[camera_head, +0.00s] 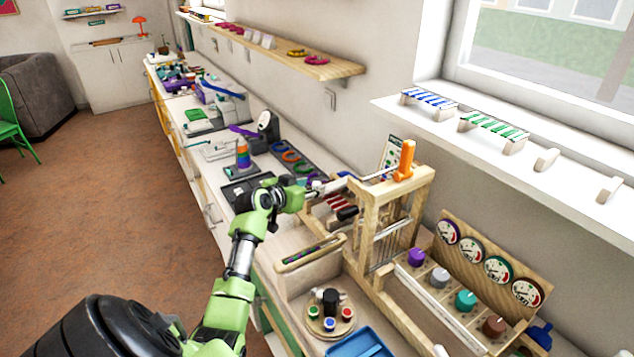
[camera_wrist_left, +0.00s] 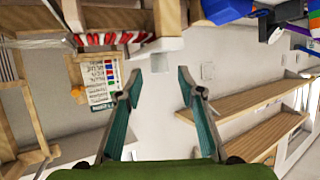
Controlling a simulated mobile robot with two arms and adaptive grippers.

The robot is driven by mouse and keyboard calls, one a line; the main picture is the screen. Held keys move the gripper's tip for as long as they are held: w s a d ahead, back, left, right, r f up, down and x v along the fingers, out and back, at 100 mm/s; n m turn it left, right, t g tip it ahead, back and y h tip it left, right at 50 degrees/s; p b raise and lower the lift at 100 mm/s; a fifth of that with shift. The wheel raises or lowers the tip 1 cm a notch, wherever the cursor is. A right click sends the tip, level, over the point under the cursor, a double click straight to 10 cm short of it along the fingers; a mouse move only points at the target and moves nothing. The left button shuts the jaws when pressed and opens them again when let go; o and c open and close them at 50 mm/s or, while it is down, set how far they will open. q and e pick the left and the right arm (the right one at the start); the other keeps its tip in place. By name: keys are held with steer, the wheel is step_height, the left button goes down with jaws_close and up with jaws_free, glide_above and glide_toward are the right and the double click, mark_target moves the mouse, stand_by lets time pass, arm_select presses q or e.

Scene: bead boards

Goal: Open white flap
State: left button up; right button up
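I cannot pick out a white flap for certain in either view. My left gripper (camera_head: 326,186) reaches over the bench from the left, beside a wooden frame (camera_head: 418,190) topped by an orange piece (camera_head: 405,160). In the left wrist view my left gripper (camera_wrist_left: 158,80) has its two teal fingers spread wide, with nothing between them but pale wall behind. Red-and-white slats (camera_wrist_left: 108,38) on a wooden frame lie beyond the fingers, apart from them. They also show as red slats (camera_head: 341,203) just below the gripper in the head view. My right gripper is not in view.
A row of coloured knobs (camera_head: 440,276) and a dial board (camera_head: 490,258) stand at right. A round board (camera_head: 329,313) and a blue tray (camera_head: 360,344) lie in front. A wooden wall shelf (camera_head: 335,68) and a white sill (camera_head: 500,150) project above.

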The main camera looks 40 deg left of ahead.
mark_target(315, 184)
arm_select(q)
steer(key=x, duration=0.3)
steer(key=shift+w, duration=0.1)
steer(key=shift+w+f, duration=0.15)
steer(key=shift+w, duration=0.1)
steer(key=shift+w+a+f, duration=0.1)
steer(key=shift+w, duration=0.15)
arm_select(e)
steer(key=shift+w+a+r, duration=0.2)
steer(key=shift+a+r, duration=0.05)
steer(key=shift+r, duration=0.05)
arm_select(q)
jaws_close()
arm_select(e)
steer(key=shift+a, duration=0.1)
